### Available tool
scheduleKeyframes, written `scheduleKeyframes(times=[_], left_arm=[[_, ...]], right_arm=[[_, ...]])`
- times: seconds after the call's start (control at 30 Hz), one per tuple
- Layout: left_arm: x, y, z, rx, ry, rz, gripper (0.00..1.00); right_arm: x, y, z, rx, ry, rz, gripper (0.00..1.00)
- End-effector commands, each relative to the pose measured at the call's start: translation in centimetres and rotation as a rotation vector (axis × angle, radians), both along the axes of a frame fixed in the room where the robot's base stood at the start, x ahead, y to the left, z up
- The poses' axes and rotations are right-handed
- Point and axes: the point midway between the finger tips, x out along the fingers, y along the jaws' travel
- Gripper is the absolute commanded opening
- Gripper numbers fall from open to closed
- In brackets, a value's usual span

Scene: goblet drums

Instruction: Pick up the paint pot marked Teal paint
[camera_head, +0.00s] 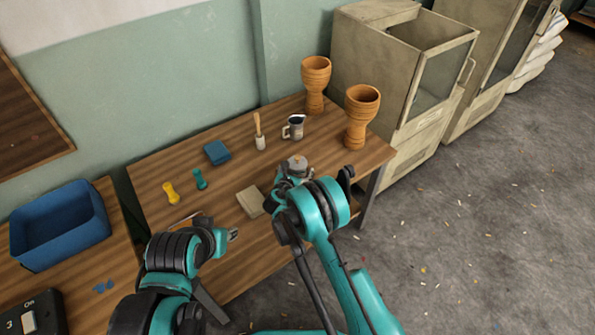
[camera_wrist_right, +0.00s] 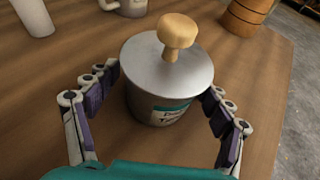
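The paint pot (camera_wrist_right: 168,80) is a grey metal tin with a pale wooden knob on its lid and a teal-banded label, whose lettering is only partly legible. It stands upright on the wooden table, and its lid shows in the head view (camera_head: 298,161) just beyond my right gripper. My right gripper (camera_wrist_right: 155,105) is open, with one finger on each side of the pot; the right-hand finger is very near or touching it. My left gripper (camera_head: 232,235) is low over the table's front, its fingers too small to judge.
Two goblet drums (camera_head: 362,115) stand at the table's right. A mug (camera_head: 293,128) and a brush in a white holder (camera_head: 260,140) are behind the pot. A beige block (camera_head: 250,201) lies left of my right gripper. A blue bin (camera_head: 60,222) sits on the left table.

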Motion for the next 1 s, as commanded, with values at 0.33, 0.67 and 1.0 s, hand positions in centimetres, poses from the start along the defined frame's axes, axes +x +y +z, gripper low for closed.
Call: scheduleKeyframes(times=[0.33, 0.67, 1.0], left_arm=[[0.0, 0.0, 0.0, 0.000, 0.000, 0.000, 0.33], [0.0, 0.0, 0.8, 0.000, 0.000, 0.000, 0.33], [0.0, 0.0, 3.8, 0.000, 0.000, 0.000, 0.33]], right_arm=[[0.0, 0.0, 0.0, 0.000, 0.000, 0.000, 0.22], [0.0, 0.0, 1.4, 0.000, 0.000, 0.000, 0.22], [1.4, -3.6, 6.7, 0.001, -0.001, -0.006, 0.22]])
